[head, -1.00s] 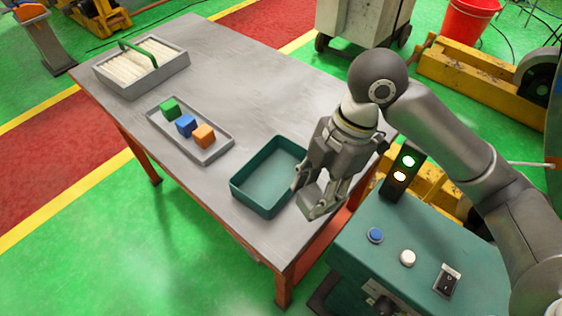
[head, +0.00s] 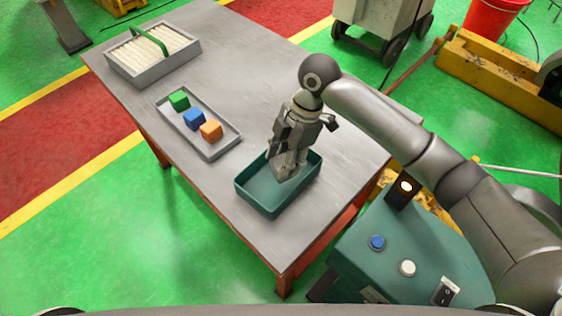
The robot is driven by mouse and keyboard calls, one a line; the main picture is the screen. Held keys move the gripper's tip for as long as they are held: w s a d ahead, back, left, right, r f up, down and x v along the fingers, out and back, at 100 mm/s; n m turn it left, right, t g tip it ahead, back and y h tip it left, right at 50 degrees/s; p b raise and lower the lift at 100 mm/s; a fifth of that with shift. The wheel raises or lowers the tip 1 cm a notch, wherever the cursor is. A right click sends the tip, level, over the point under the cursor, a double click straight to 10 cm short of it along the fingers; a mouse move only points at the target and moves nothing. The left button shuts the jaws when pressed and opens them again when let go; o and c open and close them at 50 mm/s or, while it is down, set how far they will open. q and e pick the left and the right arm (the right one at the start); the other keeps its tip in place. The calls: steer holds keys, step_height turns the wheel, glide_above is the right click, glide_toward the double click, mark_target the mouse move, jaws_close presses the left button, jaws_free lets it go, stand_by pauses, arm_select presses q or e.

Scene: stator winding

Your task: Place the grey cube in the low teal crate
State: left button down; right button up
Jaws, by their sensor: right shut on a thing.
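My right gripper (head: 285,172) points down inside the low teal crate (head: 262,202), near its far side. It is shut on the grey cube, which is hard to tell apart from the grey fingers. The crate stands near the table's front right corner, and its visible floor at the near left is bare. My left gripper is not in view.
A grey tray (head: 216,151) left of the crate holds a green cube (head: 179,100), a blue cube (head: 194,119) and an orange cube (head: 211,131). A grey box with a green handle (head: 152,60) stands at the far left. A teal control console (head: 385,262) stands right of the table.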

mark_target(284, 157)
steer(key=shift+w+a+f, duration=0.25)
steer(key=shift+a+f, duration=0.05)
steer(key=shift+f, duration=0.15)
steer(key=f, duration=0.1)
steer(key=f+p, duration=0.1)
steer(key=f, duration=0.1)
steer(key=shift+w+a, duration=0.1)
steer(key=shift+w, duration=0.1)
steer(key=shift+f+p, duration=0.25)
steer(key=shift+p, duration=0.05)
steer(key=shift+f, duration=0.2)
steer(key=o, duration=1)
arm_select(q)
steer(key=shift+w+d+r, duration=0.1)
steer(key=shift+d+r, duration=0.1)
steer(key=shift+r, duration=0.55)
arm_select(e)
steer(key=shift+o, duration=0.2)
steer(key=shift+r, duration=0.1)
arm_select(q)
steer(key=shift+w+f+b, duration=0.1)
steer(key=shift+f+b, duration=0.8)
steer(key=shift+b, duration=0.15)
arm_select(e)
steer(key=v, duration=1.2)
